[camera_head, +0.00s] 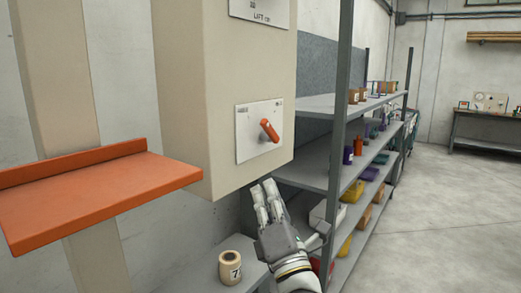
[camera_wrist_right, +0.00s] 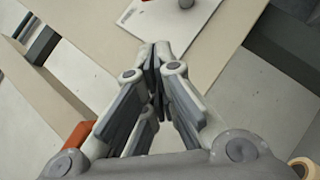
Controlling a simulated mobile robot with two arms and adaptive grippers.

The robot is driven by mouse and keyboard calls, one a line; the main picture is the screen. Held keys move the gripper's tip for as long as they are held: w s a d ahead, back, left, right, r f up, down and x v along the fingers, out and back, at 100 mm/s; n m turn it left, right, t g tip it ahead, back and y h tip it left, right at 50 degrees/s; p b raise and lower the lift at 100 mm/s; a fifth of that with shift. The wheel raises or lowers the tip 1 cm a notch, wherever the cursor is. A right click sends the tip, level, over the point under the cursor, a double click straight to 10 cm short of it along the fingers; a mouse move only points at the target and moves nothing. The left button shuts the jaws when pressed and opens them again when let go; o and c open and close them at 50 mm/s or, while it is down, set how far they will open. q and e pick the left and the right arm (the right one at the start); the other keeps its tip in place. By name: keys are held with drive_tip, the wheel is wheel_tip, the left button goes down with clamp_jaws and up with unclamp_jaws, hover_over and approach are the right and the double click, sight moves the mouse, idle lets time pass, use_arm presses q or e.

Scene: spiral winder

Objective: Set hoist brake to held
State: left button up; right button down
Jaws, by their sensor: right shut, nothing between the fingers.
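The hoist brake is an orange lever (camera_head: 269,130) on a white plate (camera_head: 247,146), fixed to the face of a beige housing. The lever is tilted, with its upper end toward the left. Small lettering on the plate is too small to read surely. My right gripper (camera_head: 266,190) is below the plate, apart from the lever, with its fingers closed and empty. My left gripper is not in view.
An orange shelf (camera_head: 100,190) juts out at the left. A roll marked with a number (camera_head: 231,267) stands on a grey surface below. A rack (camera_head: 336,150) with boxes stands close on the right. Open floor (camera_head: 450,220) lies farther right, with a bench (camera_head: 490,130) behind.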

sight(270, 131)
drive_tip(key=shift+r, duration=0.1)
drive_tip(key=d+r+p+x, duration=0.1)
drive_tip(key=p+x, duration=0.3)
drive_tip(key=x, duration=0.8)
drive_tip(key=shift+w+d+r, duration=0.35)
drive_tip(key=shift+d+r, duration=0.05)
drive_tip(key=shift+d, duration=0.25)
drive_tip(key=shift+r+p, duration=0.35)
drive_tip(key=shift+p, duration=0.45)
